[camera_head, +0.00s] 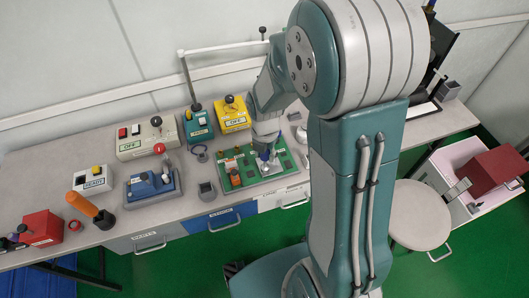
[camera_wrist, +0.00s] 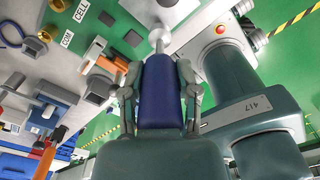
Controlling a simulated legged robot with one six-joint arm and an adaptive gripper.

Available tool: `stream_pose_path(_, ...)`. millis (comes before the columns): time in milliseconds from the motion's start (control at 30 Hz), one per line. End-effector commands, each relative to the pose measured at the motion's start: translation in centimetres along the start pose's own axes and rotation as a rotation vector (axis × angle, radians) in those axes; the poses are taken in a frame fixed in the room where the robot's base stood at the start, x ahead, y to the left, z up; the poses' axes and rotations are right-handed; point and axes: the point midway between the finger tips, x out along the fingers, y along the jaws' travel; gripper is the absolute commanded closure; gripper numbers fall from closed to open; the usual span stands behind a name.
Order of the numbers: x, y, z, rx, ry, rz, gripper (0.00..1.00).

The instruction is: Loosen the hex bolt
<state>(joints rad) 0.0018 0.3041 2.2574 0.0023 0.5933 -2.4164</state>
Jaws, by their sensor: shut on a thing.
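My gripper (camera_head: 265,147) is low over a green board (camera_head: 222,158) on the bench. In the wrist view my gripper (camera_wrist: 158,72) has its two fingers on either side of a dark blue handle (camera_wrist: 160,95), shut on it. A pale metal shaft or head (camera_wrist: 158,38) extends from the far end of this blue-handled tool, near a grey-white surface. In the head view, only a bit of blue shows below the gripper. The hex bolt cannot be made out; the tool or gripper may hide it. I cannot tell whether the tool tip touches it.
An orange block (camera_head: 235,177) sits on the board's left. Left along the bench stand a yellow box (camera_head: 233,116), a teal box (camera_head: 197,126), a blue tester (camera_head: 153,186), a red box (camera_head: 41,228) and an orange-handled tool (camera_head: 88,207). A round stool (camera_head: 421,214) stands at right.

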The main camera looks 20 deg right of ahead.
Motion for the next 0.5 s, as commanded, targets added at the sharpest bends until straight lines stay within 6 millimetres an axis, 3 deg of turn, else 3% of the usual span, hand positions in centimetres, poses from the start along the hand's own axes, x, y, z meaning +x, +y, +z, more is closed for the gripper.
stream_pose_path(167, 0.0, 0.0, 0.0, -0.176, -0.003, -0.001, 1.0)
stream_pose_path(500, -1.4, 0.0, 0.0, -0.166, -0.003, 0.0, 1.0)
